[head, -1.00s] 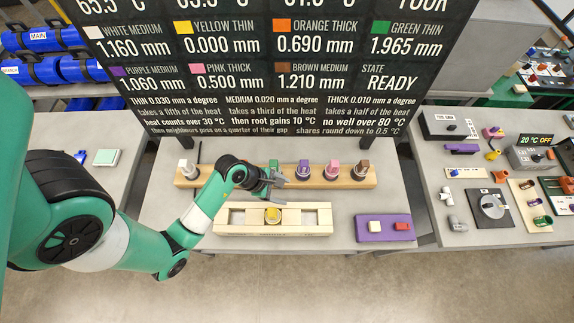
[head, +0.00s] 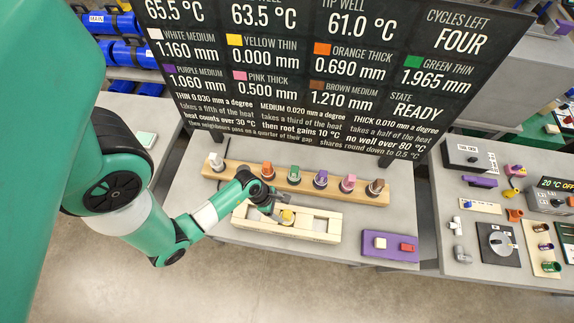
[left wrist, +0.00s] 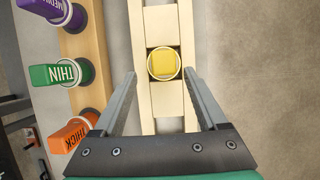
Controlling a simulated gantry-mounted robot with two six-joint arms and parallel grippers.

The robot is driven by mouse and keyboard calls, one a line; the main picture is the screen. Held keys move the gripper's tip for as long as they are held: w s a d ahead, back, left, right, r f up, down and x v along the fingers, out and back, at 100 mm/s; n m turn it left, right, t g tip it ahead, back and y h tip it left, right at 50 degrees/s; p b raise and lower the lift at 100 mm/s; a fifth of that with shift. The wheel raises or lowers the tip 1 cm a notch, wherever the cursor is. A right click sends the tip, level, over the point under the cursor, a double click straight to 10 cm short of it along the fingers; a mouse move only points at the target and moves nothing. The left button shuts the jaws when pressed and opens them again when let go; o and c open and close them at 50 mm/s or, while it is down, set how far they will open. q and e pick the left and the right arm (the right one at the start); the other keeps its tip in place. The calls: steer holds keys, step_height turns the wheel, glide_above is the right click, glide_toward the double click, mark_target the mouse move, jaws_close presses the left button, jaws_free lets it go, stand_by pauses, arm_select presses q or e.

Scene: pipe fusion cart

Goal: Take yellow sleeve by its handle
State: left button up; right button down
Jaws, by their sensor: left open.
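The yellow sleeve (head: 287,216) sits in the middle well of the pale wooden block (head: 322,226). In the left wrist view the yellow sleeve (left wrist: 163,63) shows from above as a yellow square handle inside a pale ring. My left gripper (head: 278,210) is over the block, close to the sleeve. In the left wrist view my left gripper (left wrist: 160,75) is open, its fingers apart on both sides of the block, with the yellow handle between and slightly beyond the tips. Nothing is held. My right gripper is not in view.
A wooden rack (head: 333,190) behind the block holds white, orange, green, purple, pink and brown sleeves. A purple pad (head: 384,254) with two buttons lies to the right. The dark display board (head: 330,70) stands behind. The front of the table is clear.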

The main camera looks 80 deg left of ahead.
arm_select(q)
steer(key=shift+d+b+x, duration=0.2)
steer(key=shift+b+x, duration=0.05)
steer(key=shift+x, duration=1.1)
steer(key=shift+d+b+x, duration=0.15)
steer(key=shift+b+x, duration=0.1)
steer(key=shift+x, duration=1.1)
steer(key=shift+w+r, duration=0.15)
steer(key=c, duration=1.1)
